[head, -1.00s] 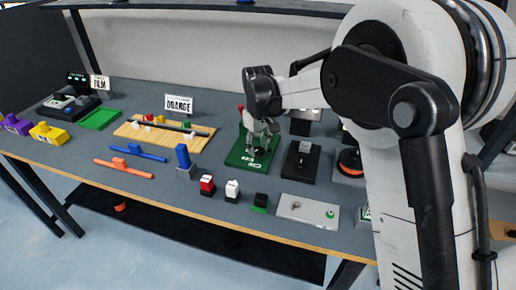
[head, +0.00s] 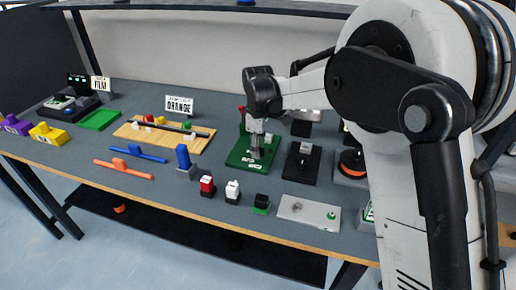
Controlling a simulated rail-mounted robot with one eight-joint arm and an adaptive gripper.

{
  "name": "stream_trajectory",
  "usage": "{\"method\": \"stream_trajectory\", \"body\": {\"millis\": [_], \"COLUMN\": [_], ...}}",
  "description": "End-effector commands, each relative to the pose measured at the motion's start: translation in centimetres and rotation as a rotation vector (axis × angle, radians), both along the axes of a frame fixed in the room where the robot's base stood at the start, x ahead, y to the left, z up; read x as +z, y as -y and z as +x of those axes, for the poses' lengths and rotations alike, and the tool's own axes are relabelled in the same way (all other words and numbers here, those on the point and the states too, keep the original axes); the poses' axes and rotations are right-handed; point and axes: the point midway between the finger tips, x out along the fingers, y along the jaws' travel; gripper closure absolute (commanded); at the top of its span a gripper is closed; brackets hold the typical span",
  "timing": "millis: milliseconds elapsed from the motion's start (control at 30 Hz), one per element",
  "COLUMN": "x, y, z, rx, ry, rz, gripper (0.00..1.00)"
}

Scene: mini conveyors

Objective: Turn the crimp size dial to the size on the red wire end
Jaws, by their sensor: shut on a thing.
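My gripper (head: 257,150) points down over a dark green board (head: 239,160) with white markings, right of the table's middle. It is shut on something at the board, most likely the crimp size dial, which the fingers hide. The white markings on the board are too small to read. A small red tip (head: 241,108) stands up at the board's back left, behind my gripper; I cannot tell whether it is the red wire end.
A black block with a grey top (head: 304,148) stands close to the right of the board. In front are a red-and-white block (head: 207,184), a white block (head: 232,190) and a grey plate (head: 295,209). A wooden board (head: 190,143) lies to the left.

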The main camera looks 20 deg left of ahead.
Motion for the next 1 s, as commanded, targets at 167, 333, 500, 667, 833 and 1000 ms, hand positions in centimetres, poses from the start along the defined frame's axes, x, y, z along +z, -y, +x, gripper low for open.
{"method": "stream_trajectory", "body": {"millis": [167,333,500,667,833,1000], "x": [0.1,0.1,0.0,0.0,0.1,1.6], "y": [0.0,0.0,0.0,0.0,0.0,0.0], "z": [0.0,0.0,0.0,0.0,0.0,0.0], "rx": [0.008,0.008,0.007,0.007,0.007,0.007], "ry": [0.001,0.001,0.001,0.000,0.000,0.000], "rz": [0.000,0.000,0.000,0.000,0.000,0.000], "gripper": [0.96,0.96,0.58,0.51,0.51,0.51]}}
